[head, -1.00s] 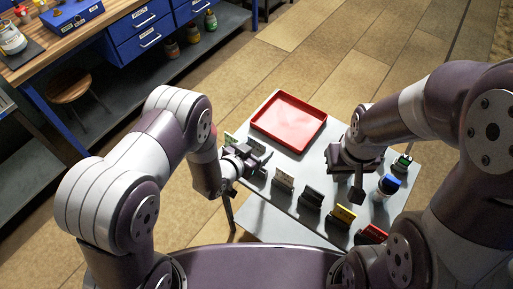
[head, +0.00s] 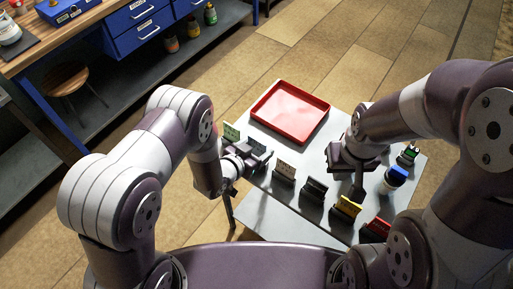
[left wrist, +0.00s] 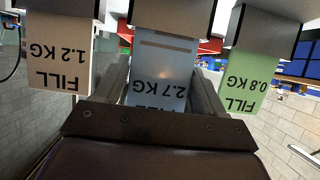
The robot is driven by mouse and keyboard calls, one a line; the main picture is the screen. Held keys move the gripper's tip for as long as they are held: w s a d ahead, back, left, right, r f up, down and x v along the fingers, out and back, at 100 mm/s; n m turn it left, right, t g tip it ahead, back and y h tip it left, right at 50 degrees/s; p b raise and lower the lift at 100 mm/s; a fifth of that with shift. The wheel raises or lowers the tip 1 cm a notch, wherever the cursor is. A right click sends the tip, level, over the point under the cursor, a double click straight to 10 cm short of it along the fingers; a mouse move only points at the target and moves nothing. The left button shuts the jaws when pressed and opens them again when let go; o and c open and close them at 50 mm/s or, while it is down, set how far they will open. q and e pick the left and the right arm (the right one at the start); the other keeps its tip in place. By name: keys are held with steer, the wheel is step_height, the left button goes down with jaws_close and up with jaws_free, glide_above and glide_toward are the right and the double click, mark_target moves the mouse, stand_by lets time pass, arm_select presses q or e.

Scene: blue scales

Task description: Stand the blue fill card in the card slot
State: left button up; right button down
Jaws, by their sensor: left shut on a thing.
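The blue fill card (left wrist: 160,75), marked 2.7 KG, lies between the fingers of my left gripper (left wrist: 165,62) in the left wrist view. The fingers are shut on it. The card lines up with a grey holder (left wrist: 172,14); I cannot tell whether it sits in its slot. In the head view my left gripper (head: 258,152) is at the left end of the card row and mostly hides the blue card. My right gripper (head: 357,187) hangs above the table near the yellow card; its fingers are too small to read.
A beige 1.2 KG card (left wrist: 62,62) and a green 0.8 KG card (left wrist: 248,82) stand close on either side. More card holders, such as one with a yellow card (head: 347,206), continue rightward. A red tray (head: 290,112) and a blue-capped bottle (head: 394,178) are on the table.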

arm_select(q)
steer(key=shift+f, duration=0.1)
steer(key=shift+f+b, duration=0.35)
steer(key=shift+b, duration=0.1)
steer(key=shift+f+b, duration=0.4)
steer(key=shift+f, duration=0.05)
steer(key=o, duration=1.1)
steer(key=v, duration=1.2)
steer(key=shift+s+a+r, duration=0.15)
steer(key=shift+s+r, duration=0.05)
steer(key=shift+s, duration=0.05)
